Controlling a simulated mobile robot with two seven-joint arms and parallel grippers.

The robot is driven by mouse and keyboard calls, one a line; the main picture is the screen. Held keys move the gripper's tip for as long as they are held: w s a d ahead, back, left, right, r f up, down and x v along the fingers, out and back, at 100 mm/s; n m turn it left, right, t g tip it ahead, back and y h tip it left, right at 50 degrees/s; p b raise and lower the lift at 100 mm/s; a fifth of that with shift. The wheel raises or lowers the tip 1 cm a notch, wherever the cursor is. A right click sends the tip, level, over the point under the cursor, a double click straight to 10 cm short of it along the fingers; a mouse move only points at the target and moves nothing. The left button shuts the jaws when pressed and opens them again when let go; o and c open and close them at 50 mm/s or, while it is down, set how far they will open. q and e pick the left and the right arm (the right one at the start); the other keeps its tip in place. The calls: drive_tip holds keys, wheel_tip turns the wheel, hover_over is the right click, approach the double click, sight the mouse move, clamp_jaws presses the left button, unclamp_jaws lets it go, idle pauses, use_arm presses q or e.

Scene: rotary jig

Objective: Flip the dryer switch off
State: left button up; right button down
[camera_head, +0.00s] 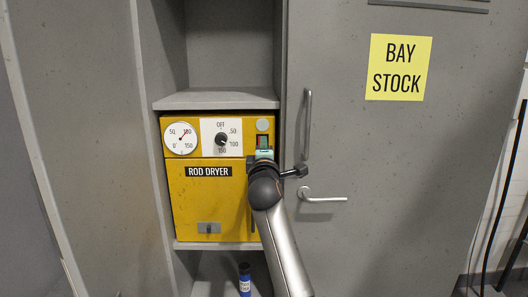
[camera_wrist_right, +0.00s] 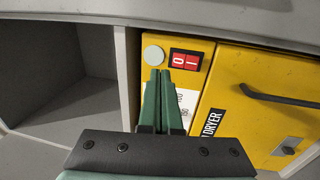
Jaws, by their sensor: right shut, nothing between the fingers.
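The yellow rod dryer (camera_head: 209,196) sits in an open bay of a grey cabinet. Its red rocker switch (camera_wrist_right: 186,60), marked 0 and I, is beside a round grey disc (camera_wrist_right: 154,55). In the head view the switch (camera_head: 262,140) is at the panel's upper right, partly covered by my gripper. My right gripper (camera_wrist_right: 160,72) is shut and empty, its green fingertips close to the switch and disc in the wrist view. I cannot tell whether they touch the panel. Which way the rocker is tipped is unclear. My left gripper is not in view.
A round gauge (camera_head: 181,138) and a black dial (camera_head: 221,139) are left of the switch. The dryer door has a dark handle (camera_wrist_right: 278,98). A cabinet door with a long handle (camera_head: 308,124) is at the right. A blue-black cylinder (camera_head: 244,281) stands below.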

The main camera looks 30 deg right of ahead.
drive_tip(key=r+v, duration=0.1)
drive_tip(key=v, duration=0.6)
drive_tip(key=shift+s+r+b, duration=0.2)
drive_tip(key=shift+r+b, duration=0.15)
drive_tip(key=shift+r, duration=0.1)
